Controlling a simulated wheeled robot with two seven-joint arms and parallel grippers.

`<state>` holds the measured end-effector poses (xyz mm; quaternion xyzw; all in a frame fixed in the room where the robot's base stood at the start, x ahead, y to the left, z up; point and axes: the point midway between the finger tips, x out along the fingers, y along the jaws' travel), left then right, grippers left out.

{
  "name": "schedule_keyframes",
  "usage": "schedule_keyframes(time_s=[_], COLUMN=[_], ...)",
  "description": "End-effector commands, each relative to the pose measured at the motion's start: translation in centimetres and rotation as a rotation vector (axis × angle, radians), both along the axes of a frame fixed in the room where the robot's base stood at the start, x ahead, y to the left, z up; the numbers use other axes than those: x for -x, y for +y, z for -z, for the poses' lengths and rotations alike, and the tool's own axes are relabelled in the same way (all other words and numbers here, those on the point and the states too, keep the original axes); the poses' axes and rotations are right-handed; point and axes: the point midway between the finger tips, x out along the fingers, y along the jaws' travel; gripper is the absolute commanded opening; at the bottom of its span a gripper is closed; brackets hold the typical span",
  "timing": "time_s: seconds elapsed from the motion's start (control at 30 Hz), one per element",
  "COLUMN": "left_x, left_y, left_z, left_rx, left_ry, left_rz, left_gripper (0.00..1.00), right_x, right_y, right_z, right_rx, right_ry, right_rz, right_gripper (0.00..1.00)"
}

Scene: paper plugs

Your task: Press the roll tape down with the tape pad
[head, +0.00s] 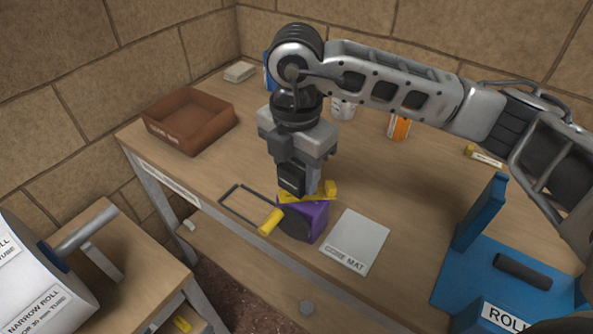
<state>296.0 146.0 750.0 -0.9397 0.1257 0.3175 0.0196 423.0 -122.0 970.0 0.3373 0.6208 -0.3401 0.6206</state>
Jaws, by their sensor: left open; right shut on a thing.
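My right gripper (305,188) reaches down over the middle of the worktable and is shut on a purple and yellow tool (303,221). The tool has a purple body with a dark side face, yellow parts at its top and a yellow grip on its left. It stands at or just above the table, left of the core mat; I cannot tell whether it touches. A blue fixture (465,262) labelled "ROLL..." is at the right, with a dark rounded bar on it. I cannot make out the roll tape or tell which part is the tape pad. My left gripper is not in view.
A grey core mat (356,240) lies at the front edge. A thin dark frame (243,205) lies left of the tool. A brown tray (190,118), white mug (343,108) and orange item (399,127) stand further back. A white narrow roll (35,275) is at left.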

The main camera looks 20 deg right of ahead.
Motion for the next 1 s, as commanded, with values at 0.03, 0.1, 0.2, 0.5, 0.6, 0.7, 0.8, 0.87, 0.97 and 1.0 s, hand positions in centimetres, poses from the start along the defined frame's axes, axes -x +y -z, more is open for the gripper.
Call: schedule_keyframes(time_s=[0.03, 0.1, 0.2, 0.5, 0.6, 0.7, 0.8, 0.87, 0.97, 1.0], left_x=[0.0, 0.0, 0.0, -0.2, -0.3, -0.4, -0.5, -0.5, -0.5, -0.5], left_y=[0.0, 0.0, 0.0, 0.0, 0.0, 0.0, 0.0, 0.0, 0.0, 0.0], left_z=[-0.6, -0.9, -1.5, -3.0, -3.2, -3.2, -3.2, -3.2, -3.2, -3.2], left_rx=[0.0, -0.001, -0.001, -0.002, -0.001, -0.001, -0.002, -0.002, -0.002, -0.002], left_ry=[0.0, 0.0, -0.001, -0.007, -0.011, -0.013, -0.014, -0.015, -0.015, -0.015], left_rz=[0.0, 0.001, 0.001, 0.002, 0.003, 0.002, 0.002, 0.002, 0.002, 0.002], left_gripper=[1.0, 1.0, 1.0, 1.0, 1.0, 1.0, 1.0, 1.0, 1.0, 1.0], right_x=[0.0, 0.0, 0.0, 0.0, 0.0, 0.0, 0.0, 0.0, 0.0, 0.0], right_y=[0.0, 0.0, 0.0, 0.1, 0.1, 0.1, 0.1, 0.1, 0.1, 0.1], right_z=[-0.8, -1.4, -2.2, -4.5, -4.6, -4.5, -4.5, -4.5, -4.5, -4.5], right_rx=[-0.001, -0.002, -0.002, -0.003, -0.003, -0.003, -0.002, -0.002, -0.002, -0.002], right_ry=[-0.002, -0.003, -0.003, -0.003, -0.003, -0.003, -0.003, -0.003, -0.003, -0.003], right_rz=[0.0, 0.0, 0.0, 0.0, 0.0, 0.0, 0.0, 0.0, 0.0, 0.0], right_gripper=[0.27, 0.27, 0.27, 0.27, 0.27, 0.27, 0.27, 0.27, 0.27, 0.27])
